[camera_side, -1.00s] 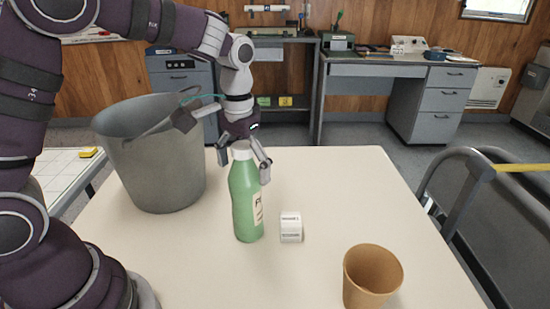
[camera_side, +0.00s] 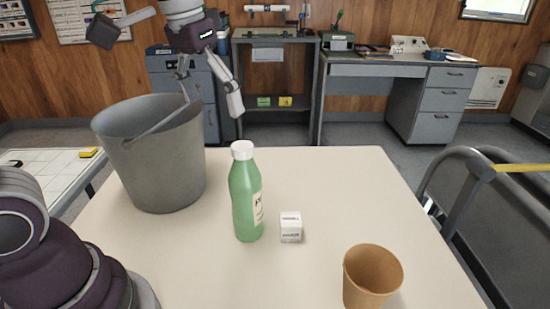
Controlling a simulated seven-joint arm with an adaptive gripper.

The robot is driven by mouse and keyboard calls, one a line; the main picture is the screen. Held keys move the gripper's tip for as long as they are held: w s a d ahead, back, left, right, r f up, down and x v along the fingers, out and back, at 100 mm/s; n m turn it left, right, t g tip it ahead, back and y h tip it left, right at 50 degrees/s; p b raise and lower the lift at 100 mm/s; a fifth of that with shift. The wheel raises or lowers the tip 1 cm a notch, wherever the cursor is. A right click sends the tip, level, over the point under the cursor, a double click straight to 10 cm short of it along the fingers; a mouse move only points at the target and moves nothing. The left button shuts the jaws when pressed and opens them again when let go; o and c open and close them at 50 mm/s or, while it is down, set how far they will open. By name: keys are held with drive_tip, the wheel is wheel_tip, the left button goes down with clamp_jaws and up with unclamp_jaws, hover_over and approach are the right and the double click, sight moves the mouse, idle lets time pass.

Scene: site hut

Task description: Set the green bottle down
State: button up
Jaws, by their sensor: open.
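The green bottle (camera_side: 246,200) with a white cap stands upright on the pale table (camera_side: 330,180), near its middle. Its label faces right. My gripper (camera_side: 212,108) is open and empty. It is raised above and behind the bottle, up and to the left in the picture, well apart from it. One finger hangs clear; the other is near the bucket's rim in the picture.
A grey bucket (camera_side: 158,170) stands left of the bottle. A small white box (camera_side: 291,227) sits close to the bottle's right. A brown cup (camera_side: 371,278) stands at the front right. The table's back right is clear. A grey railing-like frame (camera_side: 470,190) is at right.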

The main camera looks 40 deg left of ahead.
drive_tip(key=shift+o, duration=0.2)
drive_tip(key=s+f+m+t, duration=0.1)
drive_tip(key=s+f+t, duration=0.2)
drive_tip(key=s+f, duration=0.2)
drive_tip(key=shift+s, duration=1)
drive_tip(key=shift+o, duration=0.6)
drive_tip(key=shift+s+f, duration=0.15)
drive_tip(key=shift+f, duration=0.1)
